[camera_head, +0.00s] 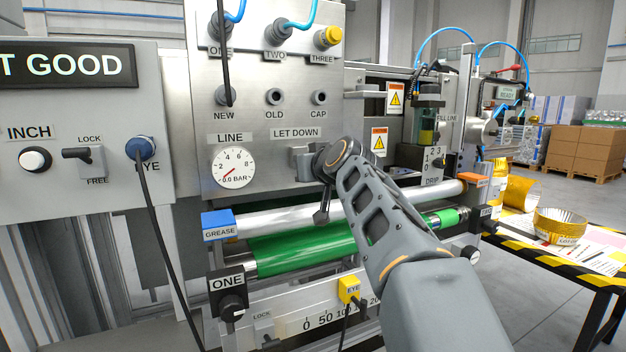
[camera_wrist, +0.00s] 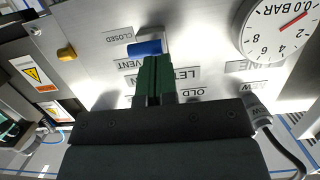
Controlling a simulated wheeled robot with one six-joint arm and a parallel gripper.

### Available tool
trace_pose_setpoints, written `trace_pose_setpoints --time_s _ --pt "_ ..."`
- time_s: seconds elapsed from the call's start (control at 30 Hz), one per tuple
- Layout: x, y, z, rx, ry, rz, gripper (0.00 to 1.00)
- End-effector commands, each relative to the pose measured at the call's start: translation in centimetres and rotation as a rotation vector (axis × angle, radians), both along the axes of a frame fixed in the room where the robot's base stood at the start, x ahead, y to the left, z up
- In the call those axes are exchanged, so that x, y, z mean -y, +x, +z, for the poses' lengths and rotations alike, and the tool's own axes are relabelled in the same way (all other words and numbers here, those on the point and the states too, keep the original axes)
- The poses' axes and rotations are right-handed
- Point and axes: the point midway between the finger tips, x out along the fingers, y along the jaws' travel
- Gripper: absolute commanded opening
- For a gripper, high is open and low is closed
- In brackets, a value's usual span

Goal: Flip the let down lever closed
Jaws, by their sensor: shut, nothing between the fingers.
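The let down lever shows in the wrist view as a blue handle (camera_wrist: 143,49) lying roughly level against the steel panel, between the CLOSED label (camera_wrist: 121,35) and the VENT label (camera_wrist: 134,65). My gripper (camera_wrist: 152,62) has its green fingers shut and empty, with the tips at the right part of the handle. I cannot tell whether they touch it. In the head view my gripper (camera_head: 299,163) is against the panel just below the LET DOWN label (camera_head: 296,132). The lever is hidden there behind my gripper and wrist.
The LINE gauge (camera_head: 233,167) is left of my gripper and reads near zero. A silver roller (camera_head: 290,216) and a green roller (camera_head: 300,247) run below. A yellow knob (camera_wrist: 67,52) is left of the handle in the wrist view. A striped-edge table (camera_head: 560,262) stands right.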

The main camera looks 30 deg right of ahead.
Motion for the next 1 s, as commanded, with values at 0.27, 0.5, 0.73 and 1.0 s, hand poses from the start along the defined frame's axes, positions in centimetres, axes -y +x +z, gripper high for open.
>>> trace_pose_setpoints --time_s 0.27,0.5,0.73,1.0 --pt "0.0 0.0 -0.5 -0.001 0.000 0.000 0.00" --pt "0.0 0.0 -0.4 -0.002 0.000 0.000 0.00" --pt "0.0 0.0 -0.4 -0.002 0.000 0.000 0.00" --pt "-0.2 -0.8 1.5 0.001 -0.001 0.003 0.00"
